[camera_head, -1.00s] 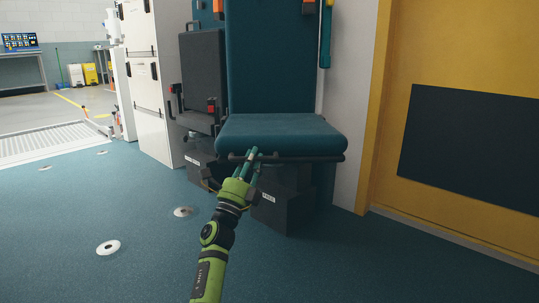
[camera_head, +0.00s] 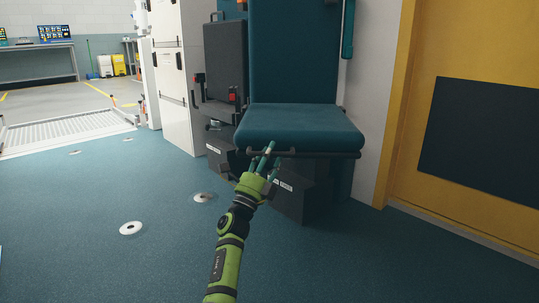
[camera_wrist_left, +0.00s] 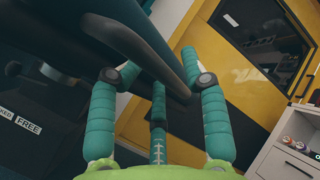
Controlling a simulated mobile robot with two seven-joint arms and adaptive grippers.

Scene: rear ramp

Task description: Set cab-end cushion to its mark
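A teal seat cushion (camera_head: 300,125), seemingly the cab-end one, lies about level below a tall teal backrest (camera_head: 293,50). A dark bar (camera_head: 318,154) runs along its front lower edge. My left gripper (camera_head: 265,156) reaches up to the left part of this bar, with green-teal fingers. In the left wrist view the fingers (camera_wrist_left: 158,75) stand apart on both sides of the dark bar and cushion edge. I cannot tell whether they touch it. No mark for the cushion can be made out. My right gripper is not in view.
A dark folded seat (camera_head: 224,65) and white cabinets (camera_head: 183,80) stand behind on the left. A yellow wall with a dark panel (camera_head: 480,140) closes the right side. The blue floor (camera_head: 90,190) at left is clear, with flush round fittings (camera_head: 131,228).

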